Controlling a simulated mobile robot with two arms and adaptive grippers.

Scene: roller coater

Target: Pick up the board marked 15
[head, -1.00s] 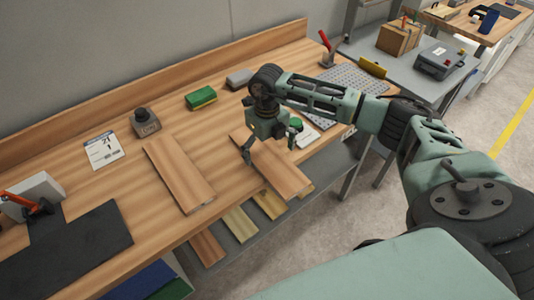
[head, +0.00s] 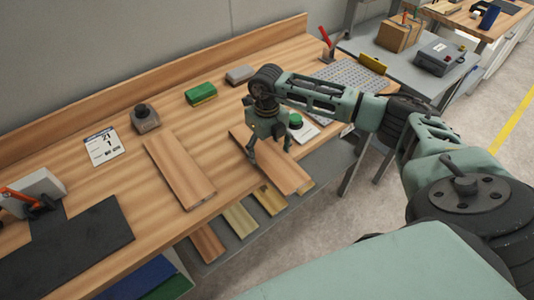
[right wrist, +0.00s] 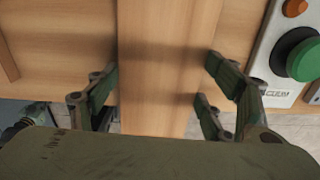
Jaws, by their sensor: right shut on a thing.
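My right gripper (head: 268,152) is shut on a plain wooden board (head: 285,173) at the front edge of the workbench. In the right wrist view the same board (right wrist: 165,70) runs between the fingers (right wrist: 160,98), which stand at its two long sides. The board's near end sticks out past the bench edge. A second, similar wooden board (head: 180,170) lies to the left, untouched. I can read no number 15 on either board. My left gripper is not in view.
A green button box (head: 297,125) stands just right of the held board. A green sponge-like block (head: 201,94), grey block (head: 240,75), grey weight (head: 145,118) and printed card (head: 103,147) lie on the bench. Several boards (head: 240,218) rest on the shelf below.

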